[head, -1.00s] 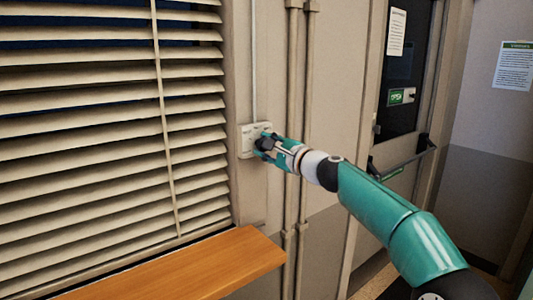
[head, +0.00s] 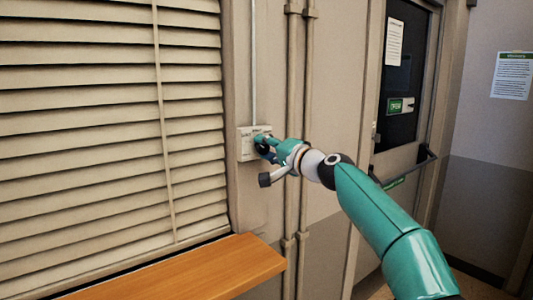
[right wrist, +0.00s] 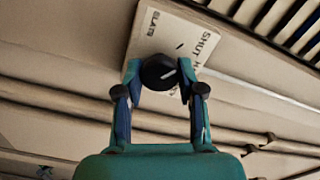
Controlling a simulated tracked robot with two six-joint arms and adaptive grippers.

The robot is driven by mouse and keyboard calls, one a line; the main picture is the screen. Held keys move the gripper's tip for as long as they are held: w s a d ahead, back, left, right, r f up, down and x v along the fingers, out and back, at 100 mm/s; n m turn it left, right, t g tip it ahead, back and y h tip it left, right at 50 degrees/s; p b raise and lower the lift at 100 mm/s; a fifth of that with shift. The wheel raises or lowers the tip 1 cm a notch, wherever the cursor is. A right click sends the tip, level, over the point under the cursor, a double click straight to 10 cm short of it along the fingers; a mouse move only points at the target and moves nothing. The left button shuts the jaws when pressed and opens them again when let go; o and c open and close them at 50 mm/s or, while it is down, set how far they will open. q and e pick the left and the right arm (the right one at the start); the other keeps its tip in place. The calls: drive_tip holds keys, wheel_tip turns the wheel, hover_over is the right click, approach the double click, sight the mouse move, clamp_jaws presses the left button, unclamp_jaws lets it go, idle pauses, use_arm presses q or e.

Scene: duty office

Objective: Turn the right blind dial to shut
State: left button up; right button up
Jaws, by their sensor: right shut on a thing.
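The blind dial (right wrist: 158,72) is a round black knob with a white pointer line, on a pale wall plate (head: 246,144). In the right wrist view the plate (right wrist: 148,42) carries the words SLATS and SHUT, with other lettering partly hidden. My right gripper (head: 265,147) is at the plate, its two fingers (right wrist: 160,78) closed on opposite sides of the dial. The dial's pointer slants toward the upper right in that view. The window blind (head: 90,130) is left of the plate, its slats tilted steeply and nearly overlapping. My left gripper is not in view.
A wooden sill (head: 200,268) juts out below the blind. Vertical pipes (head: 291,110) run down the wall just right of the plate. A door with a push bar (head: 408,168) and a green sign stands farther right.

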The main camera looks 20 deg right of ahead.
drive_tip(key=shift+w+a+f+n, duration=0.1)
drive_tip(key=shift+a+f+n, duration=0.1)
drive_tip(key=shift+f+n, duration=0.45)
drive_tip(key=shift+r+n, duration=0.15)
drive_tip(key=shift+n, duration=0.1)
drive_tip(key=o, duration=1)
drive_tip(key=shift+d, duration=0.1)
drive_tip(key=shift+c, duration=0.2)
drive_tip(key=shift+o, duration=0.9)
drive_tip(key=shift+r, duration=0.2)
drive_tip(key=shift+s+d+r, duration=0.1)
drive_tip(key=shift+s+r, duration=0.05)
drive_tip(key=shift+s, duration=0.05)
